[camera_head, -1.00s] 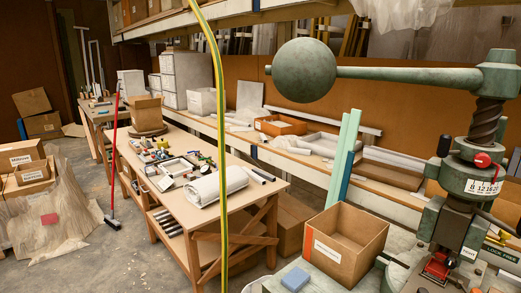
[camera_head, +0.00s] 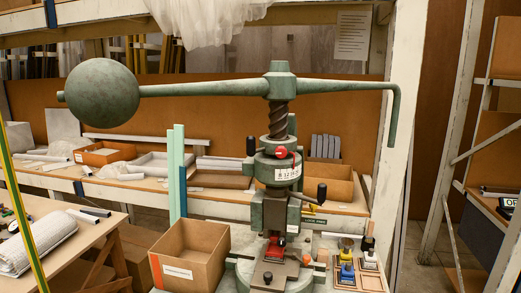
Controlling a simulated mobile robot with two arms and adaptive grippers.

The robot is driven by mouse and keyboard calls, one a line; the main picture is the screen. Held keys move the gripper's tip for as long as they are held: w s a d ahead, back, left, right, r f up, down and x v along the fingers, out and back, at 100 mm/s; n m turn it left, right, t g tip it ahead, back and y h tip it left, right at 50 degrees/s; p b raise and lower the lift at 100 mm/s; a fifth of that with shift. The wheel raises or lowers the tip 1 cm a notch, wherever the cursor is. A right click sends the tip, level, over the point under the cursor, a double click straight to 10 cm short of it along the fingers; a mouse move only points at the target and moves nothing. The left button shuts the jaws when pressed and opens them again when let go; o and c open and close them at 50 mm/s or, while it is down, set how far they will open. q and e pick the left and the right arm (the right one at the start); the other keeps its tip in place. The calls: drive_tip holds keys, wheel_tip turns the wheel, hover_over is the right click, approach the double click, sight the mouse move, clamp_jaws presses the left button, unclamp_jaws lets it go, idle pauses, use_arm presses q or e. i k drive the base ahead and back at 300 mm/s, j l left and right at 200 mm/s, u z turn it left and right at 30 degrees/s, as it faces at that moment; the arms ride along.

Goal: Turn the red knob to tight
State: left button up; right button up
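The green fly press (camera_head: 276,175) stands near the middle of the view, with a long arm ending in a round ball weight (camera_head: 103,95) on the left and a bent handle on the right. A red knob (camera_head: 281,153) sits on the press's collar, just above a white scale label (camera_head: 287,174) with numbers. A red part (camera_head: 275,246) also shows low on the press, at its ram. Neither of my grippers is in view.
An open cardboard box (camera_head: 189,262) stands left of the press on its table. Small blue and yellow items (camera_head: 346,268) sit at its right. A workbench (camera_head: 95,240) with a white roll is at the left. A white post (camera_head: 398,150) rises behind the press at right.

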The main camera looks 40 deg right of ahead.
sight(281, 151)
drive_tip(key=z, duration=1.3)
